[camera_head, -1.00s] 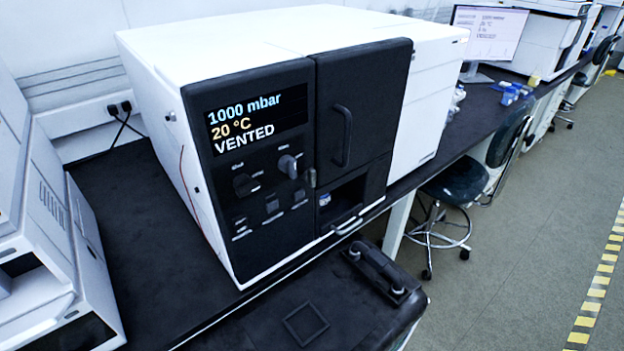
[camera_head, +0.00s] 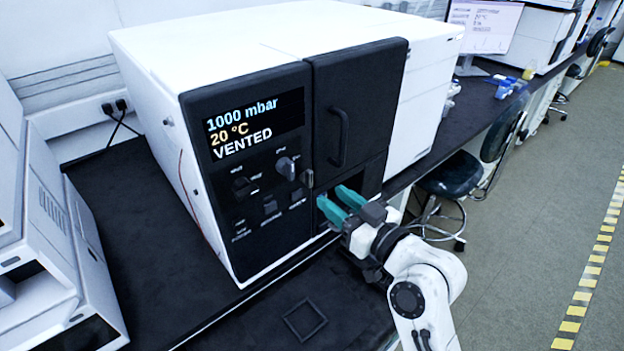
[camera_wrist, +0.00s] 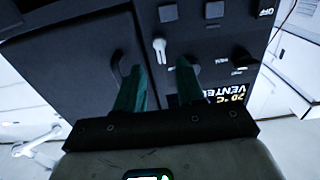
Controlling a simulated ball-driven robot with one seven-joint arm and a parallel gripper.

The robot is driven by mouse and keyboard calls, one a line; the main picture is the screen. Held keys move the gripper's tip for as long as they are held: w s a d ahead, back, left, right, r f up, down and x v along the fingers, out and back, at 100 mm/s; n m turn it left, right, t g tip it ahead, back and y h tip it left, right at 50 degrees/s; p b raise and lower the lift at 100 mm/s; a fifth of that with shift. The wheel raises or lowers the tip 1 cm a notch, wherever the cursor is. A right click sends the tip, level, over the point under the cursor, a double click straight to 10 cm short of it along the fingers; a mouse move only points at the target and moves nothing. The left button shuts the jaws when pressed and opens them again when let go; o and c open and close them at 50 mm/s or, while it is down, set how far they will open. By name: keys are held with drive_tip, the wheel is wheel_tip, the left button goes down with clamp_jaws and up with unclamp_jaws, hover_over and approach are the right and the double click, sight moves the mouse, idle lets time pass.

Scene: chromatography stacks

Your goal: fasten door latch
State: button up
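The dark door (camera_head: 355,105) is closed against the front of the white instrument (camera_head: 240,35). A small metallic latch (camera_head: 308,178) sits at the seam between door and control panel, lying roughly along the seam. It also shows as a pale lever in the wrist view (camera_wrist: 160,48). My gripper (camera_head: 333,196) has two teal fingers, spread apart and empty, in front of the opening below the door, to the lower right of the latch. In the wrist view my gripper (camera_wrist: 159,66) points at the panel with the latch between the finger lines, apart from both.
A dark knob with a pale pointer (camera_head: 286,168) sits just left of the latch, with buttons (camera_head: 270,206) below. The door's black handle (camera_head: 339,137) stands out to the right. The display (camera_head: 254,124) reads VENTED. A stool (camera_head: 450,178) stands at the right.

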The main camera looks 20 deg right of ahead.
sight(311, 182)
drive_tip(key=p+x, duration=0.1)
drive_tip(key=x, duration=0.6)
drive_tip(key=shift+w, duration=0.1)
drive_tip(key=shift+f, duration=0.1)
clamp_jaws()
